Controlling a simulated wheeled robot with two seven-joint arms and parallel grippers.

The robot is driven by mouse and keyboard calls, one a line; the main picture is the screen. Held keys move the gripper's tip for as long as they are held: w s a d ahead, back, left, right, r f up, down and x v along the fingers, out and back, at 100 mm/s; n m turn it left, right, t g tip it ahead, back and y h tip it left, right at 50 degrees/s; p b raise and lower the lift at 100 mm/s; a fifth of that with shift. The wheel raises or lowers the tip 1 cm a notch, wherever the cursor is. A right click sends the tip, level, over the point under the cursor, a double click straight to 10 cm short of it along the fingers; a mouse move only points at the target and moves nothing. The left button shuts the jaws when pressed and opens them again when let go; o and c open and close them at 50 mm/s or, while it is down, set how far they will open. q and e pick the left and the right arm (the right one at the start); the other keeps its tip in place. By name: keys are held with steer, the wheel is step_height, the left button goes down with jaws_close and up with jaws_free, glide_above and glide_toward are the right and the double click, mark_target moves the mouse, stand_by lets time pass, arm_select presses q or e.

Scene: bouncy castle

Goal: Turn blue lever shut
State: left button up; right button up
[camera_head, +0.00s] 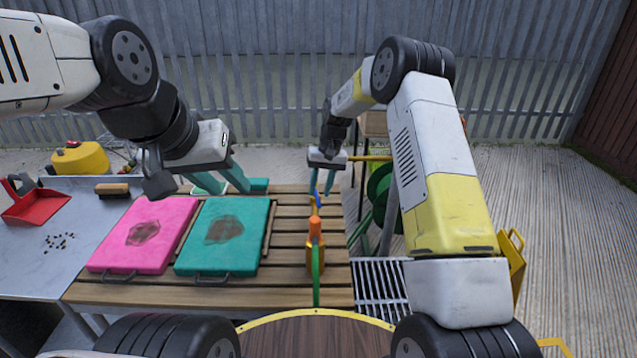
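The small blue lever (318,200) sits at the far end of a yellow-and-orange hose fitting (316,237) on the slatted wooden table. My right gripper (322,190) points down just above the lever, its two teal fingers apart. The fingertips are at or very near the lever; I cannot tell whether they touch it. My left gripper (222,186) is over the table's far left part, beyond the teal pad, with its fingers spread.
A pink pad (145,234) and a teal pad (224,236), both stained, lie left of the fitting. A green hose (316,274) runs toward me. A metal grate (380,284) and green reel (380,190) are at right. A red dustpan (36,206) and brush (112,190) lie left.

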steer(key=shift+a+f, duration=0.15)
steer(key=shift+f, duration=0.7)
jaws_close()
stand_by(0.8)
